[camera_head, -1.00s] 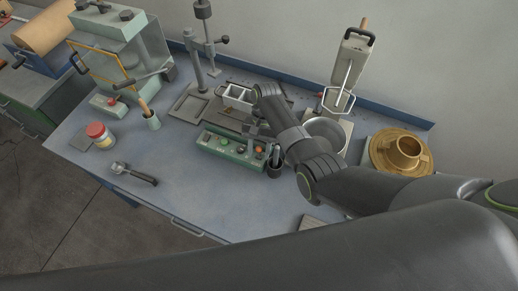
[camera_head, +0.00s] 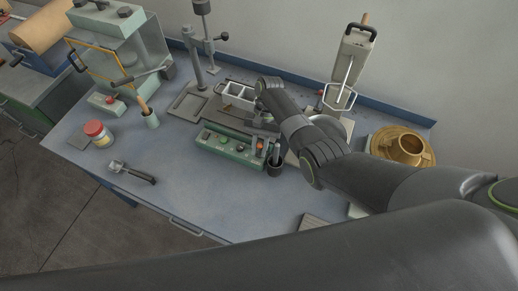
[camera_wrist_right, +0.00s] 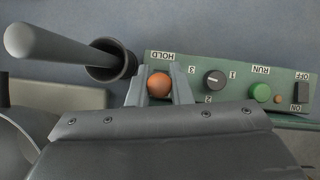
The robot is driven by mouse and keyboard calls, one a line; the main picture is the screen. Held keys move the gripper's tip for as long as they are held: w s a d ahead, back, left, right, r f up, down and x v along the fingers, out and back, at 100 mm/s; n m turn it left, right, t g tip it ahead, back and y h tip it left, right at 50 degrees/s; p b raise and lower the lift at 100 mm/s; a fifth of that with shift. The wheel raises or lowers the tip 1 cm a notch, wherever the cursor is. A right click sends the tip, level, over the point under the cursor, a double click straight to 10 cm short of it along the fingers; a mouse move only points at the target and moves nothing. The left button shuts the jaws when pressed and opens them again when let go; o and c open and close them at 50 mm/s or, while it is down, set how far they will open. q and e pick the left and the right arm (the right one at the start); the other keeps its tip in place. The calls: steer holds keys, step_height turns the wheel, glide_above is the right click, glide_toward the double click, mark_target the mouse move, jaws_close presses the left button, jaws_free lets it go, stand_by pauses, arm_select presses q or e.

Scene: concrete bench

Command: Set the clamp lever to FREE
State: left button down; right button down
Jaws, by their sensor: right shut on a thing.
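The clamp lever's orange ball knob (camera_wrist_right: 159,85) sits at the left end of the green control box (camera_wrist_right: 225,75) in the right wrist view, just below the HOLD label. The FREE label is not visible, likely behind my gripper. My right gripper (camera_wrist_right: 160,90) is shut on the knob, with one grey finger on each side of it. In the head view the orange knob (camera_head: 260,146) shows small at the right end of the green box (camera_head: 228,148), and my right arm reaches over from the right. My left gripper is not in view.
A dark cup (camera_head: 274,166) with a grey handle stands close beside the knob. The box also carries a black dial (camera_wrist_right: 214,80), a green button (camera_wrist_right: 261,92) and an ON/OFF switch (camera_wrist_right: 301,92). A brass flanged part (camera_head: 402,147) stands at right. The front bench is mostly clear.

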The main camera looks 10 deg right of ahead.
steer(key=shift+w+d+f+g+b, duration=0.15)
steer(key=shift+f+g+b, duration=0.1)
steer(key=shift+g+b, duration=0.25)
steer(key=shift+r+y, duration=0.15)
steer(key=shift+y, duration=0.15)
steer(key=c, duration=1.4)
jaws_free()
steer(key=shift+o, duration=0.2)
steer(key=shift+w+r, duration=0.15)
steer(key=b+v, duration=0.1)
steer(key=v, duration=1.6)
steer(key=shift+b, duration=0.35)
steer(key=shift+d, duration=0.1)
